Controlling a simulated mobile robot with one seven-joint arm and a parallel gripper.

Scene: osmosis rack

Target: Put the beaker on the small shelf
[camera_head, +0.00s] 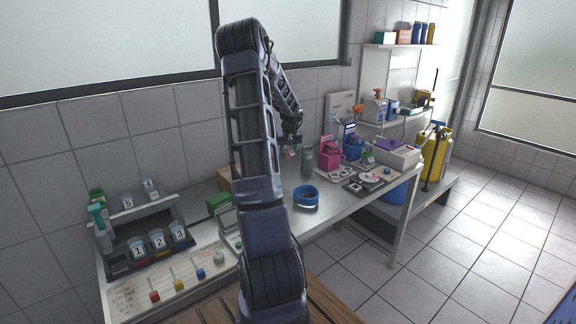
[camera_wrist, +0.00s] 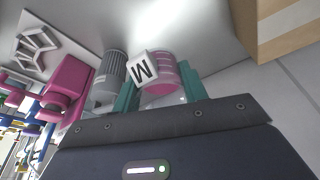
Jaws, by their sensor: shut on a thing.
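My gripper (camera_head: 290,147) hangs over the back of the long table, with its teal fingers filling the middle of the wrist view (camera_wrist: 158,90). It is shut on a small beaker (camera_wrist: 160,70) with pink contents and a white tag marked "M". The beaker shows only as a small pinkish spot in the head view (camera_head: 289,154). A small dark rack-like shelf (camera_head: 178,213) stands at the table's left end, with numbered beakers (camera_head: 157,240) at its front and two more (camera_head: 128,203) at its upper back. Whether this is the small shelf named, I cannot tell.
A grey ribbed cylinder (camera_wrist: 111,66) stands close beside the held beaker. A blue ring-shaped item (camera_head: 306,196) lies near the table's front. A wall shelf (camera_head: 398,45) holds boxes and bottles. My arm hides the table's middle.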

